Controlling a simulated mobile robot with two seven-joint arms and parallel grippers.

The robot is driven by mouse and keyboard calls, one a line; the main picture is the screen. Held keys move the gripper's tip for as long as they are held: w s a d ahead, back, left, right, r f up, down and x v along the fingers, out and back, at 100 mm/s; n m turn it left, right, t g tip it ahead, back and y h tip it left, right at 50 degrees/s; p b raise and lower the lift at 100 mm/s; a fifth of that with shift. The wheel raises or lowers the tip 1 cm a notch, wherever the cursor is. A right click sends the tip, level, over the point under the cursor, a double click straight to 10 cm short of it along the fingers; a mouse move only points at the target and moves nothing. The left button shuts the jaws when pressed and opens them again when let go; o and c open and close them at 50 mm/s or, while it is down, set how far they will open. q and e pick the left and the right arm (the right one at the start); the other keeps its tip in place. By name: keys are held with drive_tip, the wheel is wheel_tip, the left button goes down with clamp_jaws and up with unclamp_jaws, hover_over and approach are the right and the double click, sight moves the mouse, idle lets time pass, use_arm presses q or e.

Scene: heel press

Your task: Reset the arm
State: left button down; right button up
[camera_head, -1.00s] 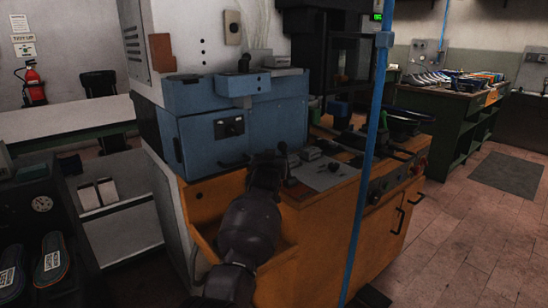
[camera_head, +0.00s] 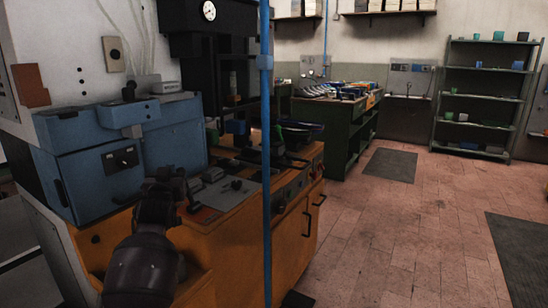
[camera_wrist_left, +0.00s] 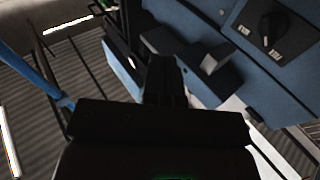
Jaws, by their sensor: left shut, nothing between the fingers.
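My left arm (camera_head: 142,270) comes up from the bottom of the head view, in front of the orange cabinet. Its gripper (camera_head: 184,186) is near the control panel and partly hidden by the wrist. In the left wrist view the dark fingers (camera_wrist_left: 166,82) are together with nothing held. They point toward the blue machine housing; contact cannot be told. My right arm and gripper are not in view.
The blue press housing (camera_head: 88,175) stands on the orange cabinet (camera_head: 235,255). A blue vertical pole (camera_head: 266,150) stands in front of it. A green workbench (camera_head: 338,135) and a green shelf (camera_head: 483,95) are behind. Tiled floor (camera_head: 400,245) is open at right.

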use_arm(q)
drive_tip(key=s+f+g+h+p, duration=0.1)
drive_tip(key=s+f+g+p, duration=0.1)
drive_tip(key=s+f, duration=0.8)
drive_tip(key=s+f+m+g+h+p, duration=0.1)
drive_tip(key=s+f, duration=0.9)
drive_tip(key=s, duration=1.7)
drive_tip(key=s+f+m+g+h+p, duration=0.1)
drive_tip(key=s+f+g+p, duration=0.3)
drive_tip(key=s+f, duration=0.6)
drive_tip(key=s+g, duration=0.1)
drive_tip(key=s, duration=0.7)
drive_tip(key=shift+s+d+f, duration=0.25)
drive_tip(key=shift+d+f, duration=0.05)
drive_tip(key=shift+f, duration=0.05)
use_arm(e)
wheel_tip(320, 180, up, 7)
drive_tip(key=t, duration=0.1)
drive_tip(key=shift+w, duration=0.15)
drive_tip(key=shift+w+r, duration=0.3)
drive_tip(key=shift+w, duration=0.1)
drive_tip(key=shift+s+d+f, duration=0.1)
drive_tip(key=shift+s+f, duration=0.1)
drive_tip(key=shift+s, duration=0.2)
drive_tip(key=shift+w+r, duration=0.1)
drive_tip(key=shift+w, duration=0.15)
